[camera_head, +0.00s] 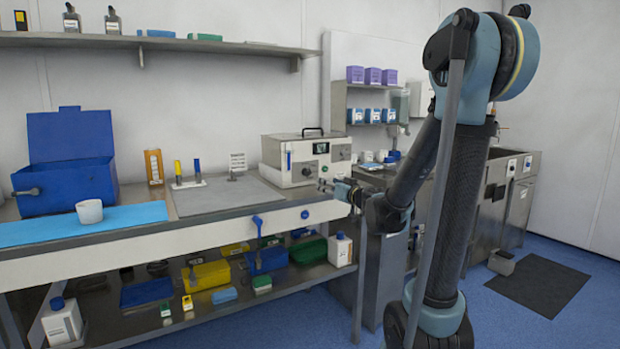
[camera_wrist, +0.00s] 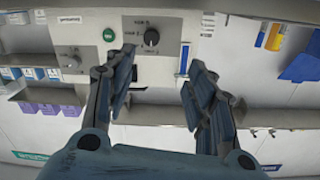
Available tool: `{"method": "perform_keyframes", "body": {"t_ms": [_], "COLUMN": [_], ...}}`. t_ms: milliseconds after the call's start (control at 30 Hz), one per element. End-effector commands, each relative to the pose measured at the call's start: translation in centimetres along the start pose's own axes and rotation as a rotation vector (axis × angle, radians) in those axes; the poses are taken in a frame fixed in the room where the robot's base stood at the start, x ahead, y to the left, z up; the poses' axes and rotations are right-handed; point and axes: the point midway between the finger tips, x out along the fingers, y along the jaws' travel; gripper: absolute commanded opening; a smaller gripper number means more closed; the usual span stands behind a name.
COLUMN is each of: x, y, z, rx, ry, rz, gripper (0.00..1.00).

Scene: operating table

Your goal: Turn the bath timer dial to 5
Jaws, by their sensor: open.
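The bath (camera_head: 284,153) is a white box with a top handle and a dark display, at the back right of the bench in the head view. A dark round dial (camera_wrist: 152,37) is on its pale front panel in the wrist view, with small labels around it that I cannot read clearly. A dark knob also shows on the front in the head view (camera_head: 306,171). My gripper (camera_wrist: 161,58) is open and empty, its fingers on either side of the dial's line and apart from it. In the head view my gripper (camera_head: 328,186) is in front of the bath's lower right.
Another knob (camera_wrist: 72,60) and a blue-marked vertical strip (camera_wrist: 184,58) flank the dial. A grey mat (camera_head: 225,196) with upright tools lies left of the bath. A blue box (camera_head: 65,186) and white cup (camera_head: 89,211) are farther left. Shelves hang above.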

Motion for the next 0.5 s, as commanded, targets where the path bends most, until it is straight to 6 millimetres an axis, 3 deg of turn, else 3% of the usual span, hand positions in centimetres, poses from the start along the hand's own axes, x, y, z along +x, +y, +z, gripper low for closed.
{"method": "perform_keyframes", "body": {"t_ms": [333,500], "x": [2.1,4.3], "y": [1.1,1.2], "z": [-0.3,-0.4], "rx": [0.006,0.006], "ry": [0.039,0.039], "rz": [0.034,0.034], "gripper": [0.50,0.50]}}
